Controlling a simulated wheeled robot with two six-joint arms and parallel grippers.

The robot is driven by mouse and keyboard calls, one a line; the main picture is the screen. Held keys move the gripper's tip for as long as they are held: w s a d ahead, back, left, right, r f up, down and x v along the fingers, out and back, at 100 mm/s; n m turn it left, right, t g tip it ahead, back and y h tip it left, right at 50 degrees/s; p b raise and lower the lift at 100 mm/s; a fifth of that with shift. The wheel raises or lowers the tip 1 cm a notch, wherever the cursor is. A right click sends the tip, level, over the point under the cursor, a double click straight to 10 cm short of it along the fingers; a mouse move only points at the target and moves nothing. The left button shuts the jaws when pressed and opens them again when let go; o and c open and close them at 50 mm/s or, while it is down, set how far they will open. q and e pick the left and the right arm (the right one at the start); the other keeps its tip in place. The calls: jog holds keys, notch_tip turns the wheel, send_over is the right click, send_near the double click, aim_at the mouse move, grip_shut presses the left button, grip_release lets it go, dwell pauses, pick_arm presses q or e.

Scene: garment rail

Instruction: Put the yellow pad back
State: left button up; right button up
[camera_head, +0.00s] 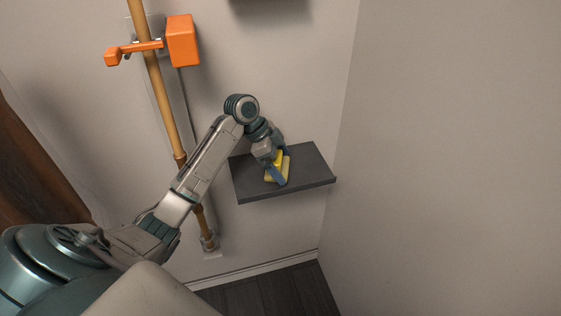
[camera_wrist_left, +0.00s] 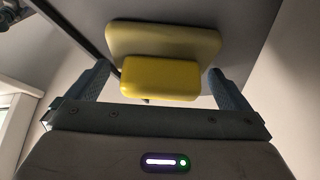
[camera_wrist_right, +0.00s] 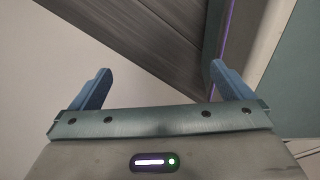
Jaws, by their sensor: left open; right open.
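The yellow pad (camera_wrist_left: 160,78) is a bright yellow block against a paler yellow flat piece (camera_wrist_left: 163,38) on the dark grey wall shelf (camera_head: 310,178). The pad also shows in the head view (camera_head: 279,157), partly hidden by my left gripper. I cannot tell whether the paler piece is its base or a separate thing. My left gripper (camera_head: 276,172) is open over the shelf, with one finger on each side of the bright block and visible gaps. My right gripper (camera_wrist_right: 160,70) is open and empty in the right wrist view, and out of the head view.
A wooden pole (camera_head: 160,95) runs down the wall left of the shelf, behind my left arm. An orange bracket with a block (camera_head: 182,40) is on the pole above. A bare side wall (camera_head: 440,150) stands right of the shelf. Dark floor (camera_head: 270,295) lies below.

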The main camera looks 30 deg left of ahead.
aim_at(277, 156)
pick_arm(q)
jog(key=shift+a+r+p, duration=0.2)
jog(key=shift+r+p, duration=0.2)
jog(key=shift+r, duration=0.1)
jog(key=p+v, duration=0.5)
jog(key=v, duration=0.1)
jog(key=shift+s+a+r+p, duration=0.1)
jog(key=shift+s+r+p, duration=0.05)
jog(key=shift+p, duration=0.25)
pick_arm(e)
notch_tip(277, 156, up, 6)
jog(key=s, duration=0.1)
jog(key=shift+s+r, duration=0.15)
jog(key=shift+s, duration=0.25)
jog(key=shift+w, duration=0.1)
